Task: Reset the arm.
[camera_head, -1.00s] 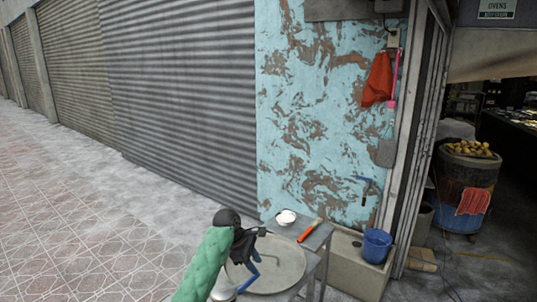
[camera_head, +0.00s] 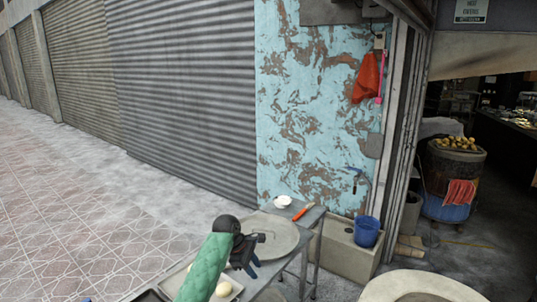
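My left arm, in a green quilted sleeve, comes in from the bottom of the head view. Its dark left gripper (camera_head: 247,270) points downward in front of the round grey lid (camera_head: 285,232) on the metal table. Its fingers look spread apart, with nothing seen between them. The arm covers part of a tray (camera_head: 238,292) with pale dough balls (camera_head: 223,289). My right gripper is out of view.
A beige round rim (camera_head: 385,288) shows at lower right. Paving at left is clear.

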